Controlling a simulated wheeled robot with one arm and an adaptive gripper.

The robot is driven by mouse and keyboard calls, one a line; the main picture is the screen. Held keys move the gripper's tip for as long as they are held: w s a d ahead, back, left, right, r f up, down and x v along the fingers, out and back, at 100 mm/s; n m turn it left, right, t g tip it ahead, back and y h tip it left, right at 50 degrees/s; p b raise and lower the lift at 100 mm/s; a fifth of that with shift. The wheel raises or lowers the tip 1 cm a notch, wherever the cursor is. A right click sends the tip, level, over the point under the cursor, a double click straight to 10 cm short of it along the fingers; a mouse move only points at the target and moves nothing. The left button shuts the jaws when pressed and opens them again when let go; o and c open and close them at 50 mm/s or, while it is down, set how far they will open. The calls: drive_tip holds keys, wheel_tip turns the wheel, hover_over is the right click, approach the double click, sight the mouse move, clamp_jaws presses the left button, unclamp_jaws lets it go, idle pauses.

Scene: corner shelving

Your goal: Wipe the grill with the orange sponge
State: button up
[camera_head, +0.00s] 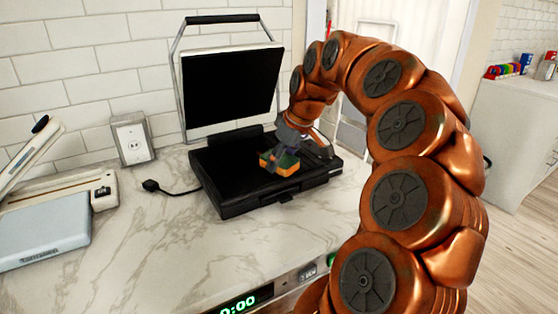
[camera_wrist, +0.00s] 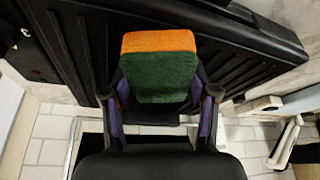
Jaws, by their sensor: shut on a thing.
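The grill (camera_head: 232,190) is black and stands open on the marble counter, its lid (camera_head: 231,88) raised against the tiled wall. The sponge (camera_head: 285,163) is orange with a green side and is over the grill's black plate, near its middle right. My gripper (camera_head: 279,160) is shut on the sponge. In the wrist view the sponge (camera_wrist: 160,72) shows its green face and orange end between the two fingers of my gripper (camera_wrist: 163,98), with the ridged grill plate (camera_wrist: 92,48) behind it. I cannot tell whether the sponge touches the plate.
A pale blue and beige appliance (camera_head: 45,228) stands at the far left. The marble counter (camera_head: 150,260) is clear in front of the grill.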

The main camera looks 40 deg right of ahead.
sight(243, 149)
drive_tip(key=shift+w+a+f+p, duration=0.1)
drive_tip(key=shift+w+p, duration=0.35)
drive_tip(key=shift+w, duration=1.3)
drive_tip(key=shift+w+f+p, duration=0.1)
drive_tip(key=shift+w+p, duration=0.3)
drive_tip(key=shift+w, duration=1.3)
drive_tip(key=shift+w+r+p, duration=0.1)
drive_tip(key=shift+w+p, duration=1.1)
drive_tip(key=shift+w, duration=2.3)
drive_tip(key=shift+r, duration=0.1)
drive_tip(key=shift+r+p, duration=1.35)
drive_tip(key=shift+r, duration=1.55)
drive_tip(key=shift+r, duration=0.1)
drive_tip(key=shift+r+p, duration=0.7)
drive_tip(key=shift+r, duration=0.7)
